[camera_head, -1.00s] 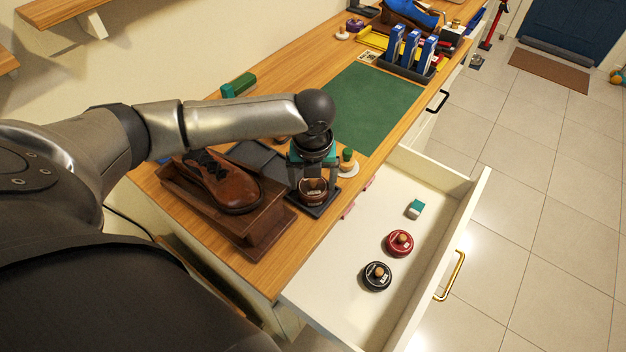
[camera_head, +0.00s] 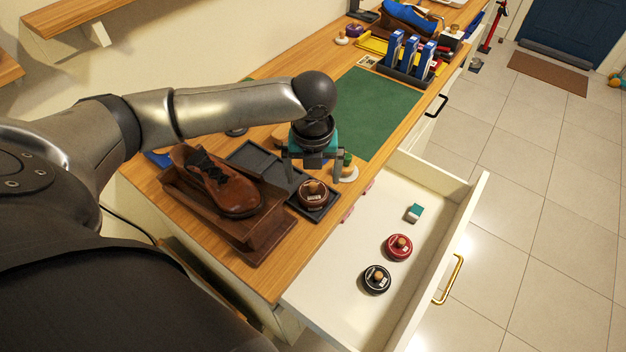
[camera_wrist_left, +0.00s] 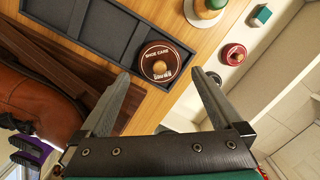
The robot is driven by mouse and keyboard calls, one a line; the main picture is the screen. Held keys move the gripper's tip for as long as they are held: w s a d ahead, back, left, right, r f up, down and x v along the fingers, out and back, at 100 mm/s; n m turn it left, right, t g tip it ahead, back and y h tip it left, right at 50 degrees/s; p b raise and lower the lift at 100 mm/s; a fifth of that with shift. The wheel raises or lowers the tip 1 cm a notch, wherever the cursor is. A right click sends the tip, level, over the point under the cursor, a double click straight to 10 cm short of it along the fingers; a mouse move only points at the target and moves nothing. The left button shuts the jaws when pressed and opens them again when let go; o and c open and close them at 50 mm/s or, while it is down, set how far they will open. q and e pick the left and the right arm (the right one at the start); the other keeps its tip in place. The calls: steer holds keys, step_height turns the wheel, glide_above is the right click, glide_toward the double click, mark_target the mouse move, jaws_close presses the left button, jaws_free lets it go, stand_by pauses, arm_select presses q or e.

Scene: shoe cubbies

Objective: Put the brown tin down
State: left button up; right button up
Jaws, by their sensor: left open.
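The brown tin (camera_head: 313,194) stands upright in the near-right compartment of a dark tray (camera_head: 280,171) on the wooden bench. In the left wrist view the brown tin (camera_wrist_left: 160,64) shows its lid with a wooden knob and "SHOE CARE" lettering, lying beyond the fingertips. My left gripper (camera_head: 315,172) is above and just behind the tin, open and empty, apart from it. The gripper's two spread fingers also show in the left wrist view (camera_wrist_left: 160,85). My right gripper is in neither current view.
A brown shoe (camera_head: 222,182) rests on a wooden stand (camera_head: 245,232) left of the tray. A green-topped item (camera_head: 347,168) stands close right of the gripper. An open drawer (camera_head: 340,285) holds a red tin (camera_head: 398,247) and a black tin (camera_head: 376,279). The green mat (camera_head: 377,112) is clear.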

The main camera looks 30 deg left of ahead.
mark_target(313, 197)
arm_select(q)
step_height(313, 197, up, 7)
steer(key=p, duration=0.1)
steer(key=shift+s+d, duration=0.25)
steer(key=shift+s, duration=0.1)
steer(key=shift+r, duration=0.1)
